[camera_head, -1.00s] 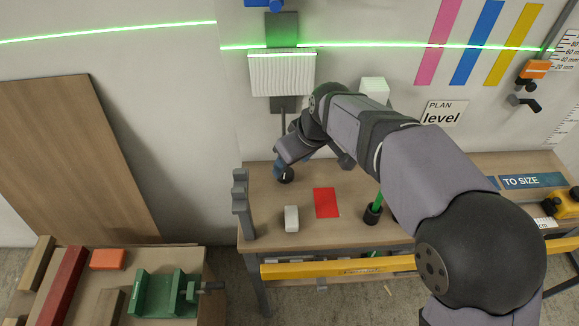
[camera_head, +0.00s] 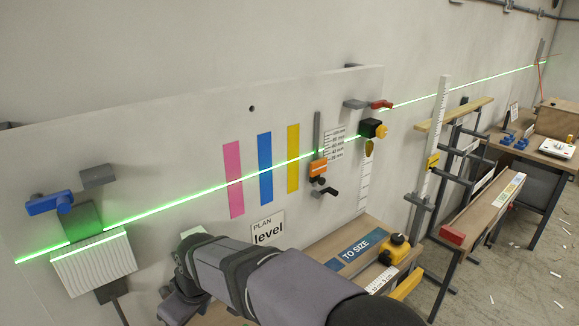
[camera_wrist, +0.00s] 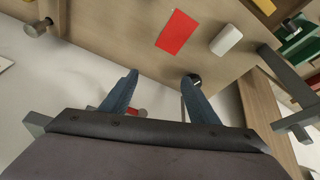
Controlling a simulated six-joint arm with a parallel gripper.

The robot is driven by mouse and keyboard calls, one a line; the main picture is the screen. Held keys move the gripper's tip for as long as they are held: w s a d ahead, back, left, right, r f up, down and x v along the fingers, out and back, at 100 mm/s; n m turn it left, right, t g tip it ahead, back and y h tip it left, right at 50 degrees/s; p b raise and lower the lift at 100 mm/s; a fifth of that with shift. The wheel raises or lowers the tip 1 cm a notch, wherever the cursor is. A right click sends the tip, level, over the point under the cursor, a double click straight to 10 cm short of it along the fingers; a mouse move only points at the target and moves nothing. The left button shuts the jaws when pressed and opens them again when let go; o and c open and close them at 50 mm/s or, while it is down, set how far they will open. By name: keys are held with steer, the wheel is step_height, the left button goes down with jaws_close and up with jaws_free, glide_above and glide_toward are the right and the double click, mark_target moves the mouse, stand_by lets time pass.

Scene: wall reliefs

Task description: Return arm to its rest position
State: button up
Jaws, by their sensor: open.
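My arm (camera_head: 255,280) reaches in from the bottom of the head view toward the wall panel; its gripper end is cut off or hidden there. In the wrist view my gripper (camera_wrist: 162,78) has its two blue fingers spread apart, with nothing held between them. Beyond the fingertips lies the wooden bench top (camera_wrist: 120,30), with a red card (camera_wrist: 178,32) and a white block (camera_wrist: 226,40) on it. A dark round thing shows just by the right fingertip; I cannot tell whether they touch.
The wall panel carries a ribbed white relief (camera_head: 95,263), a blue clamp (camera_head: 50,203), coloured strips (camera_head: 264,168) and an orange slider (camera_head: 317,168). A green laser line crosses it. A yellow tool (camera_head: 394,249) sits on the bench at right. A green vise (camera_wrist: 298,45) shows in the wrist view.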

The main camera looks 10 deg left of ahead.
steer(key=w+d+r+m+t+h+p, duration=0.1)
steer(key=w+d+r+m+p, duration=0.1)
steer(key=d, duration=0.5)
steer(key=w+d+r+m+h+p, duration=0.1)
steer(key=w+d+r+m+p, duration=0.15)
steer(key=d, duration=0.45)
steer(key=s+d+f+m+g+h, duration=0.1)
steer(key=s+d+f+m, duration=0.1)
steer(key=d, duration=0.7)
steer(key=s+d+f+m, duration=0.3)
steer(key=d, duration=0.5)
steer(key=s+d+f+m+g, duration=0.2)
steer(key=s+d+m, duration=0.2)
steer(key=s+d, duration=0.5)
steer(key=shift+s+d+f+h+b, duration=0.25)
steer(key=shift+s+f+h+b, duration=0.1)
steer(key=shift+s+f+h, duration=0.05)
steer(key=shift+c, duration=0.6)
